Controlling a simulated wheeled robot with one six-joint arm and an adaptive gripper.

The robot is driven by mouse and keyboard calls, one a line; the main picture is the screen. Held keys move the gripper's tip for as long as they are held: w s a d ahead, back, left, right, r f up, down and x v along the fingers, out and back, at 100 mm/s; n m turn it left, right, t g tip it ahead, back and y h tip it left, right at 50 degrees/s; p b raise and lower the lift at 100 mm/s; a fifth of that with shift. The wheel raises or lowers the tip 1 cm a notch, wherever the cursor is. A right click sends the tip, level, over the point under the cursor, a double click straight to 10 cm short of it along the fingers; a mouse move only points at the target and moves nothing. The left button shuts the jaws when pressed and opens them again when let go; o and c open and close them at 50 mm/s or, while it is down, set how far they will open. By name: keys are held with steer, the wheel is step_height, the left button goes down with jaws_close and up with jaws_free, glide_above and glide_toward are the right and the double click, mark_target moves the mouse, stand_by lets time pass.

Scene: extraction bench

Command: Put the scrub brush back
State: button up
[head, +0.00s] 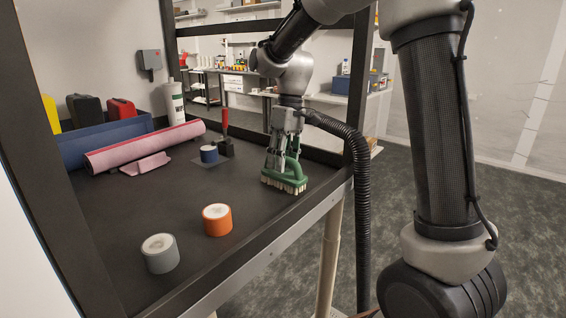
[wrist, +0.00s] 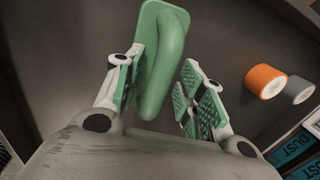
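The scrub brush (head: 286,184) has a green body, a raised green handle and pale bristles. It stands bristles down on the dark bench top (head: 130,225), near the right front edge. My gripper (head: 281,158) is pointed down over it. In the wrist view the green handle (wrist: 172,62) lies between the two green-padded fingers of my gripper (wrist: 163,65). The left finger is close against the handle, and whether it touches is unclear. A gap shows between the handle and the right finger, so the gripper is open around it.
An orange-sided roll (head: 217,221) and a grey roll (head: 160,255) stand at the front. A blue roll (head: 209,155) and a red-handled tool (head: 225,140) stand behind. A pink roll (head: 145,147) lies before a blue bin (head: 85,143). Dark frame posts border the bench.

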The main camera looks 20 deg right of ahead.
mark_target(288, 170)
steer(key=v, duration=1.1)
steer(key=s+d+r+m+t, duration=0.1)
steer(key=s+d+m+t, duration=0.1)
steer(key=s+d, duration=0.35)
steer(key=s+d+r+m+t, duration=0.1)
steer(key=s+d+m, duration=0.15)
steer(key=s, duration=0.55)
steer(key=s+d+f+m+t+h, duration=0.1)
steer(key=s+d+f, duration=0.1)
steer(key=s, duration=0.4)
steer(key=s+d+f+m+t+h, duration=0.1)
steer(key=s+d+f, duration=0.2)
steer(key=s+f, duration=0.2)
steer(key=shift+s+t, duration=0.4)
steer(key=shift+s, duration=0.45)
steer(key=shift+f, duration=0.1)
steer(key=shift+c, duration=0.4)
